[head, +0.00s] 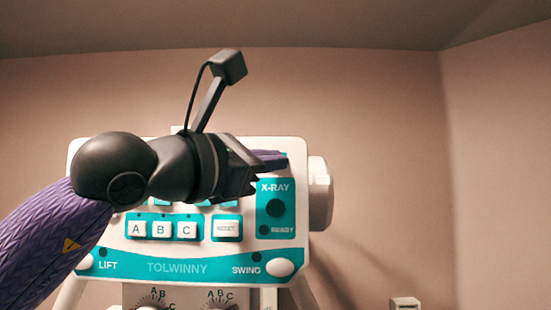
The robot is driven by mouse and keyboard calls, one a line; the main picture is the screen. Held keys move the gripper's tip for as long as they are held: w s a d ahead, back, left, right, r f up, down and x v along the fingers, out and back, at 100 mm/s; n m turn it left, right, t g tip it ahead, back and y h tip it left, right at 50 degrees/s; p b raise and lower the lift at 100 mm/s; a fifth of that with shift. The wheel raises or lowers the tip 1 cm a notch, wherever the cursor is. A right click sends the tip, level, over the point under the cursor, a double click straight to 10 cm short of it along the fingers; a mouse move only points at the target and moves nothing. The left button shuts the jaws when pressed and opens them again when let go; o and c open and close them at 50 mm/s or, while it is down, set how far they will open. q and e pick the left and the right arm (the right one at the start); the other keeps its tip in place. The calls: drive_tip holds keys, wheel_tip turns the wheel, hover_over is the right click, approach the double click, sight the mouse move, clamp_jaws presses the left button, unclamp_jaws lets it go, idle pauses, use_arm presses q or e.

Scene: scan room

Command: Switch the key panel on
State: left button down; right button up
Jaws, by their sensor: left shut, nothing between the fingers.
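The key panel (205,250) is a white and teal console facing me in the head view. It carries white keys marked A, B and C (161,230), a RESET key (226,229), an X-RAY section (276,208) with a dark round spot and a READY label, and LIFT and SWING buttons. My left gripper (272,159) is shut and empty. It is in front of the panel's upper right part, just above the X-RAY label; I cannot tell whether it touches. My left wrist hides the panel's upper left and upper keys. My right gripper is not in view.
A white round housing (320,194) sticks out at the panel's right side. Dials marked A, B, C (218,299) sit below the panel. A small pale box (405,303) stands at the lower right. The space right of the panel is open before the plain wall.

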use_arm(q)
drive_tip(key=shift+w, duration=0.2)
idle(0.6)
drive_tip(key=shift+s+f+b, duration=0.1)
drive_tip(key=shift+s+b, duration=0.3)
drive_tip(key=shift+b, duration=0.05)
drive_tip(key=shift+s, duration=0.4)
drive_tip(key=shift+b, duration=0.3)
drive_tip(key=s+b, duration=0.3)
drive_tip(key=s, duration=0.2)
